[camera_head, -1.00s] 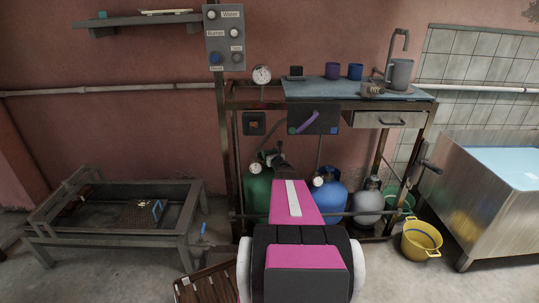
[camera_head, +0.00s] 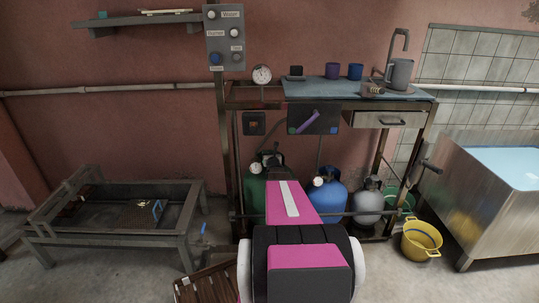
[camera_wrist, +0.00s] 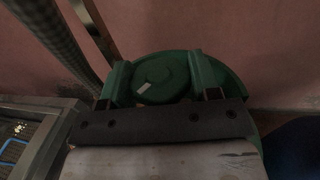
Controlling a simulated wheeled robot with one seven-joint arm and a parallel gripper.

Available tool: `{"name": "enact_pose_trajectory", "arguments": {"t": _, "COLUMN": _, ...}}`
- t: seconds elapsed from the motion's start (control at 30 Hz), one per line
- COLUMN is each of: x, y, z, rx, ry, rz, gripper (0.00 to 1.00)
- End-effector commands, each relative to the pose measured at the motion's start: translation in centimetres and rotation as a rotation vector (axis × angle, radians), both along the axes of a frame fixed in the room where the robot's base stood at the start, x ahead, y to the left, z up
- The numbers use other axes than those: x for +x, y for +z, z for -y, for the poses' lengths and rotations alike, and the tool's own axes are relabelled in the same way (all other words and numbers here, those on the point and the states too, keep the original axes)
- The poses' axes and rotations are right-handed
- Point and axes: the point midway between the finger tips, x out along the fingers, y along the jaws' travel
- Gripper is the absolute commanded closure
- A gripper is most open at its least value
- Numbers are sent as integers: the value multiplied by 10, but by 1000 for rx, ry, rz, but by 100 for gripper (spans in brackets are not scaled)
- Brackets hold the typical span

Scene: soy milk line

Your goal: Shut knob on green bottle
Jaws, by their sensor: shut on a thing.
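The green bottle (camera_head: 256,192) stands under the workbench, partly hidden behind my pink arm. In the wrist view, the top of the green bottle (camera_wrist: 235,84) fills the middle, with a round green knob (camera_wrist: 155,71) that bears a short pale mark. My gripper (camera_wrist: 162,88) is shut on the knob, with a finger on each side of it. In the head view, my gripper (camera_head: 270,158) is at the top of the green bottle, and the fingertips are too small and dark to make out.
A blue bottle (camera_head: 328,195) and a grey bottle (camera_head: 368,204) stand to the right under the workbench (camera_head: 340,90). A pressure gauge (camera_head: 318,182) sits by the blue bottle. A low metal frame (camera_head: 110,236) stands left, a yellow bucket (camera_head: 421,240) right.

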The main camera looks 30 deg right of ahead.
Motion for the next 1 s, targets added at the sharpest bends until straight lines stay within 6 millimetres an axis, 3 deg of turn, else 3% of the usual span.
{"name": "enact_pose_trajectory", "arguments": {"t": 0.2, "x": 0, "y": 0, "z": 0, "rx": -1, "ry": 0, "rz": 0, "gripper": 67}}
{"name": "enact_pose_trajectory", "arguments": {"t": 0.23, "x": 0, "y": 0, "z": 0, "rx": -1, "ry": 0, "rz": 0, "gripper": 40}}
{"name": "enact_pose_trajectory", "arguments": {"t": 0.3, "x": 0, "y": 0, "z": 0, "rx": -1, "ry": 0, "rz": 0, "gripper": 19}}
{"name": "enact_pose_trajectory", "arguments": {"t": 0.67, "x": -2, "y": 0, "z": -1, "rx": 0, "ry": 1, "rz": 0, "gripper": 19}}
{"name": "enact_pose_trajectory", "arguments": {"t": 0.87, "x": -20, "y": 1, "z": -6, "rx": 0, "ry": 1, "rz": -1, "gripper": 19}}
{"name": "enact_pose_trajectory", "arguments": {"t": 1.0, "x": -42, "y": 1, "z": -13, "rx": 0, "ry": 0, "rz": -1, "gripper": 19}}
